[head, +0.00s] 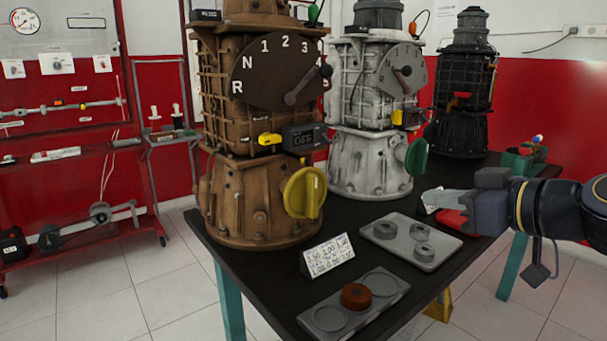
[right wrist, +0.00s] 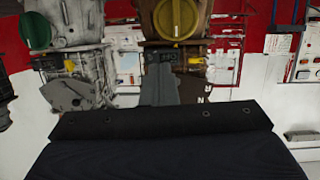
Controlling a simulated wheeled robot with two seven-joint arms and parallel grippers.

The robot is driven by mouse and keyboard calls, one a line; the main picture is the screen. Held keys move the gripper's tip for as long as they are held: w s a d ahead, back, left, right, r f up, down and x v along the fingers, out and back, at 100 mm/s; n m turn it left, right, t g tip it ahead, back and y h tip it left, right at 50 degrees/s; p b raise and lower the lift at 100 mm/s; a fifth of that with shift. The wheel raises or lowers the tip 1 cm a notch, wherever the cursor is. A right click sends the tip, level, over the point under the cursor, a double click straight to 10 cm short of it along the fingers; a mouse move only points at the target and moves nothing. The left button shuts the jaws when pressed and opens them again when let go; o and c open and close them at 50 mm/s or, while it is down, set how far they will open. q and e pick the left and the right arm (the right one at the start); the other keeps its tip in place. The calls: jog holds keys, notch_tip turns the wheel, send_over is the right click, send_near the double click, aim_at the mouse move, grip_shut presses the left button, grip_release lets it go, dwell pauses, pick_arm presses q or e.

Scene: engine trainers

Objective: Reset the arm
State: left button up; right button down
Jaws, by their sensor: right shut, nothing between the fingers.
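My right gripper (head: 438,205) comes in from the right in the head view, shut and empty. It hovers near the grey tray (head: 440,258) on the table, touching nothing that I can see. In the right wrist view the shut fingers (right wrist: 160,88) point toward the engine trainers, which appear upside down. The brown engine trainer (head: 255,185) has a dark gear dial (head: 270,80) and a yellow knob (head: 306,192). The grey-white trainer (head: 370,165) has a green knob (head: 416,157). My left gripper is not in view.
The dark table (head: 285,270) also holds a black trainer (head: 463,95) at the back, a number card (head: 328,255) and a front tray (head: 330,319) with a reddish-brown disc (head: 355,296). A red rack (head: 75,200) stands left. Tiled floor is clear between rack and table.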

jog(key=s+f+m+g+h, duration=0.25)
jog(key=s+f+m, duration=0.25)
jog(key=s+f, duration=0.8)
jog(key=s+f+m+g+h, duration=0.2)
jog(key=s+f+m+g, duration=0.2)
jog(key=s+f, duration=0.95)
jog(key=w+r+p, duration=0.2)
jog(key=r+p, duration=1)
jog(key=p, duration=0.2)
jog(key=w+r+p, duration=0.2)
jog(key=r+p, duration=1.1)
jog(key=p, duration=0.2)
jog(key=shift+w+r+p, duration=0.15)
jog(key=shift+r+p, duration=0.05)
jog(key=shift+p, duration=0.1)
